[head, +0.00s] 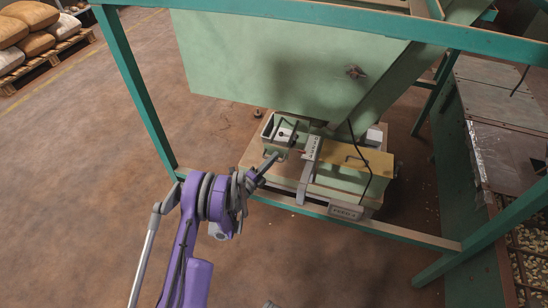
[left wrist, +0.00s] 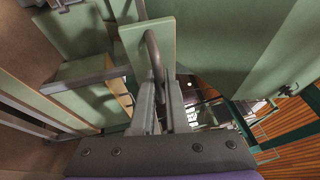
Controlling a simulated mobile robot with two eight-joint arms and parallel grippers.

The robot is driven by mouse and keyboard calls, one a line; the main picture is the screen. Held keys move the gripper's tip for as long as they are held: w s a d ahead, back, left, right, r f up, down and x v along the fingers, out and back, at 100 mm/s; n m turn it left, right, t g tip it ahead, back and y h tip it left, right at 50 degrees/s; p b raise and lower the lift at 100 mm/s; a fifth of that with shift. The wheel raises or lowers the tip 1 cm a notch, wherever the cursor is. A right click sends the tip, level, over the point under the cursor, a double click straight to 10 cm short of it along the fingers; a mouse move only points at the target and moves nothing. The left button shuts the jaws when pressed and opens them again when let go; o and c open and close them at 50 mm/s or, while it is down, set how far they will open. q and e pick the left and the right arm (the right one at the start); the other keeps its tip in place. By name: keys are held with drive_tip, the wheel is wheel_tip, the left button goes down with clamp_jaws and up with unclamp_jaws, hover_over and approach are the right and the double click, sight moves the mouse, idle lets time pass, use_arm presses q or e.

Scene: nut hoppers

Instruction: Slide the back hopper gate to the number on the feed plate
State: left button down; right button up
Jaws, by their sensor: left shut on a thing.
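The pale green hopper (head: 290,60) hangs in a teal frame. Below it is a green feed box with a scale strip (head: 312,149) whose marks are too small to read. The feed plate (head: 346,213) is on the front edge; it seems to read "FEED 4", but the digit is not sharp. My left gripper (head: 269,164) is at the left end of the feed box. In the left wrist view its fingers (left wrist: 161,100) are shut on the dark curved handle (left wrist: 153,50) of a green gate plate (left wrist: 133,42). My right gripper is not clearly seen.
A yellow-tan cover (head: 355,157) with a dark handle lies right of the scale, and a dark cable hangs across it. The frame's low front rail (head: 400,236) and left post (head: 138,90) are close to my arm.

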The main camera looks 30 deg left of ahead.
use_arm(q)
drive_tip(key=shift+s+d, duration=0.1)
drive_tip(key=shift+s, duration=0.35)
drive_tip(key=c, duration=0.9)
unclamp_jaws()
drive_tip(key=p+v, duration=0.1)
drive_tip(key=v, duration=0.6)
drive_tip(key=shift+s, duration=0.25)
